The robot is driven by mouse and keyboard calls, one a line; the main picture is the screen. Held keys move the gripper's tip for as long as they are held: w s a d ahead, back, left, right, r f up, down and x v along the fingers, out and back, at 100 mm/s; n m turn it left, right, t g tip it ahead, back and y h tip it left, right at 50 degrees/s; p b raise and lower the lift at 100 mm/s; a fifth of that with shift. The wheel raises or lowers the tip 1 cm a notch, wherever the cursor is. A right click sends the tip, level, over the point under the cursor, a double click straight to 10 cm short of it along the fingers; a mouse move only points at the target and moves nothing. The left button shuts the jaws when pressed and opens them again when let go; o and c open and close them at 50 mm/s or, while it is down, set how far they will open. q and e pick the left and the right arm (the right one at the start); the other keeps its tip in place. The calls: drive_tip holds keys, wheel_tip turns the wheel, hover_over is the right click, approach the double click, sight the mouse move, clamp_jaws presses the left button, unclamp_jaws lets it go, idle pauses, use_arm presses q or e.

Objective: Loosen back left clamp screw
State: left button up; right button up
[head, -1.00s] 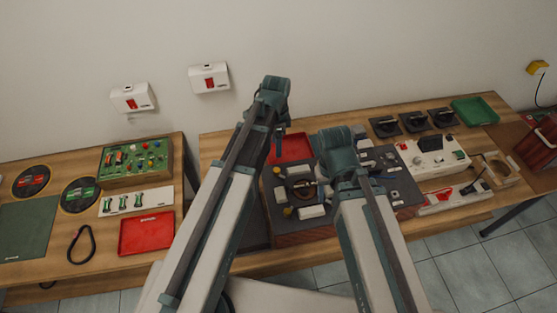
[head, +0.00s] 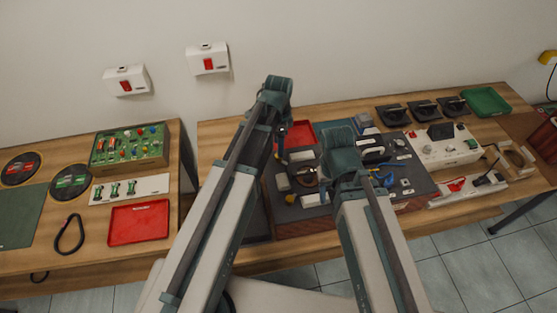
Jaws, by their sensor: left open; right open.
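A dark work board (head: 410,183) with grey blocks, small fittings and a ring-shaped part (head: 305,177) lies on the wooden bench. My arms cover much of it. I cannot pick out the back left clamp screw; it is hidden or too small to tell. My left gripper (head: 281,146) points down over the board's back left side, near the red tray (head: 298,133). It is open and appears empty. My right gripper (head: 325,190) is over the middle of the board, mostly hidden by its own wrist, and is open. I see nothing held in it.
Blue-handled pliers (head: 381,178) lie right of my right arm. A white device (head: 440,148), black stands (head: 424,108) and a green tray (head: 485,101) are further right. The left bench (head: 100,255) carries a green circuit board (head: 130,147) and another red tray (head: 139,221).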

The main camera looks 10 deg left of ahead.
use_arm(q)
wheel_tip(320, 180, down, 5)
drive_tip(key=b, duration=0.4)
drive_tip(key=shift+f, duration=0.15)
use_arm(e)
wheel_tip(320, 180, down, 5)
drive_tip(key=shift+f, duration=0.15)
use_arm(q)
clamp_jaws()
